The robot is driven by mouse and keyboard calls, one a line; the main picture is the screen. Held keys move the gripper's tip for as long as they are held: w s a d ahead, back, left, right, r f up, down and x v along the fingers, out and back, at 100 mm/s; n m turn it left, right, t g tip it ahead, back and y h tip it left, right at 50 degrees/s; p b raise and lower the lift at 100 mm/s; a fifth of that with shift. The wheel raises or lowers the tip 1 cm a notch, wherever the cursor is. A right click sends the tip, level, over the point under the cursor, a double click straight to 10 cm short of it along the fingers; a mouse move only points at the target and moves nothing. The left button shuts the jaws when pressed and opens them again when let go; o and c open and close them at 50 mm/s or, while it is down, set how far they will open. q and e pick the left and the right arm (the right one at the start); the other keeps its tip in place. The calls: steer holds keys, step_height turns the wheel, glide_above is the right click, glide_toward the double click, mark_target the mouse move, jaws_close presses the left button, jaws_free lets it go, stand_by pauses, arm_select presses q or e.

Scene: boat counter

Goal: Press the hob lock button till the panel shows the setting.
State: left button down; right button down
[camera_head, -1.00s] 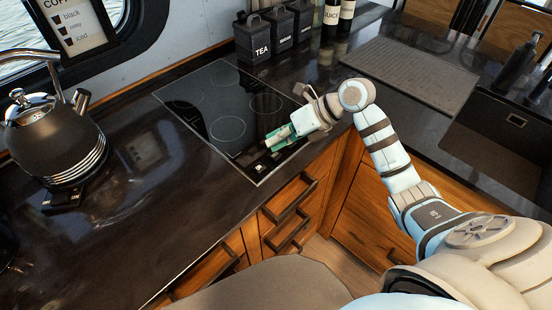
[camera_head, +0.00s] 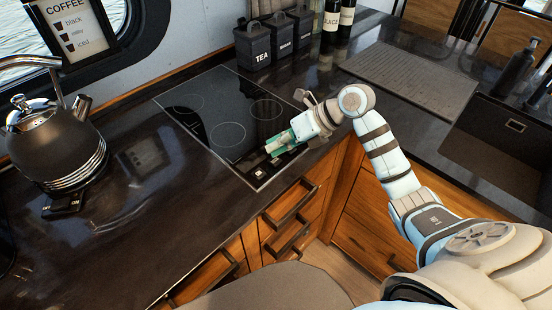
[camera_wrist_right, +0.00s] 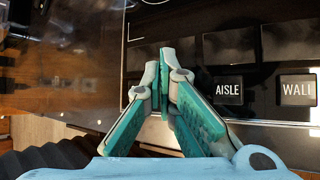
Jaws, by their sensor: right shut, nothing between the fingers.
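The black glass hob (camera_head: 205,118) is set in the dark counter, with its control strip at the front edge. My right gripper (camera_head: 268,147) is over that strip, fingers together and empty, pointing down at the glass. In the right wrist view its green fingertips (camera_wrist_right: 166,58) are over the left part of the key panel, left of the AISLE key (camera_wrist_right: 228,91) and the WALL key (camera_wrist_right: 297,90). Blank dark squares show above these keys. The fingers cover the key under them, so its label and any contact are hidden. My left gripper is not in view.
A black kettle (camera_head: 62,148) stands on the left counter. Dark canisters, the TEA one (camera_head: 259,55) nearest, and bottles (camera_head: 330,20) stand behind the hob. A drainer mat (camera_head: 410,80) and sink lie at right. Drawers (camera_head: 295,215) are below the hob.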

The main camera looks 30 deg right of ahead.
mark_target(276, 158)
stand_by(0.3)
steer(key=shift+f+b, duration=0.35)
steer(key=shift+f, duration=0.1)
steer(key=shift+f+b, duration=0.3)
steer(key=shift+f, duration=0.1)
stand_by(0.4)
stand_by(0.4)
steer(key=shift+r+p, duration=0.7)
steer(key=shift+r, duration=0.15)
step_height(276, 158, up, 5)
steer(key=p, duration=0.4)
steer(key=shift+r, duration=0.1)
steer(key=shift+s, duration=0.1)
